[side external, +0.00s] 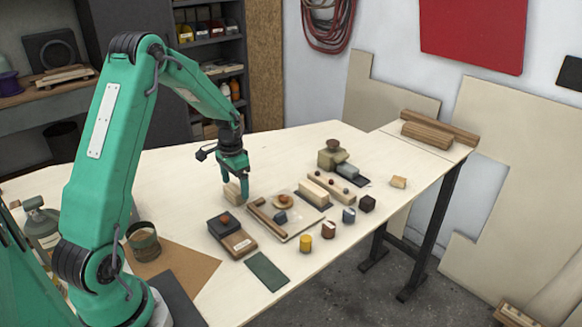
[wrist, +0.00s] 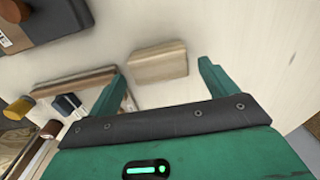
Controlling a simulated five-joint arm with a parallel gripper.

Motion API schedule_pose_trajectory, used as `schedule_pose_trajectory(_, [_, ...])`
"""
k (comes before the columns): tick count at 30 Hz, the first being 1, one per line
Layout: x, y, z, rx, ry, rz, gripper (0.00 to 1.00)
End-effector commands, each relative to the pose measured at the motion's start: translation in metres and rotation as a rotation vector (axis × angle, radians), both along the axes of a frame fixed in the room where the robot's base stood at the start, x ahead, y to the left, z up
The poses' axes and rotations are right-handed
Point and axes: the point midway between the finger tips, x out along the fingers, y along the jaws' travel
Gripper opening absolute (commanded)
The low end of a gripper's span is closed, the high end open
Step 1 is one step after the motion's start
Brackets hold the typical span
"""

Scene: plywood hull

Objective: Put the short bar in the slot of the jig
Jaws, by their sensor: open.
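A light wooden block (side external: 232,191), which looks like the short bar, stands on the plywood table below my gripper (side external: 234,172). In the wrist view the block (wrist: 157,63) lies between and beyond the two fingertips, with no finger touching it. My gripper (wrist: 162,82) is open and empty. To the right of the block is a flat pale board (side external: 292,232) with a brown rail along its left edge, a round wooden piece and a small dark blue piece on it. This may be the jig; I cannot make out its slot clearly.
A dark box (side external: 224,226) and a green mat (side external: 266,271) lie in front. A yellow cylinder (side external: 305,243) and small dark blocks stand right of the board. A pale block (side external: 314,191) and a knobbed strip (side external: 331,183) lie behind it. The table's left rear is clear.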

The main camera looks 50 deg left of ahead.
Motion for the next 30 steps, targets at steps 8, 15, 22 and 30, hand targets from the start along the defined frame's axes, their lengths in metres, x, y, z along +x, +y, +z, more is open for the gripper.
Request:
schedule_pose_trajectory(8, [0.000, 0.000, 0.045, 0.002, -0.003, 0.000, 0.85])
schedule_pose_trajectory(15, [0.000, 0.000, 0.081, 0.001, -0.002, 0.000, 0.85])
schedule_pose_trajectory(22, [0.000, 0.000, 0.098, 0.000, -0.001, 0.000, 0.85])
schedule_pose_trajectory(30, [0.000, 0.000, 0.100, 0.000, 0.000, 0.000, 0.85])
